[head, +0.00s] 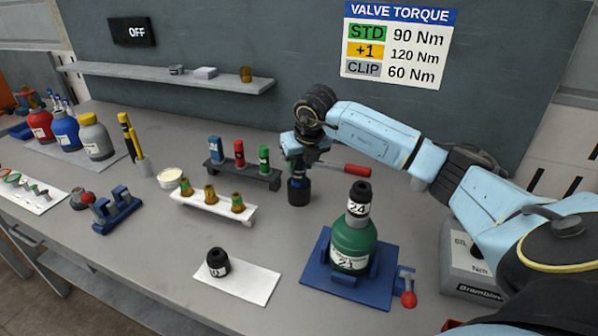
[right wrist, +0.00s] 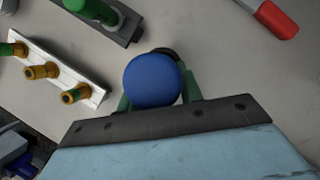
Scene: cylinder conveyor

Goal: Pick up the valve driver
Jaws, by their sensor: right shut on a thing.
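The valve driver shows in the right wrist view as a round blue top (right wrist: 152,80) between my green fingertips, with a black part partly hidden beyond it. In the head view its black cylindrical lower end (head: 298,191) points down below my right gripper (head: 301,160), close to the bench top. I cannot tell whether it touches the bench. My right gripper, also in the right wrist view (right wrist: 155,98), is shut on the driver. My left gripper is not in view.
A red handle (head: 343,168) lies just right of the gripper. A dark rack (head: 217,171) and a white rack (head: 188,206) stand left. A green bottle (head: 352,240) with a black cap stands in a blue holder (head: 316,280). A small black piece (head: 217,262) sits on a white card.

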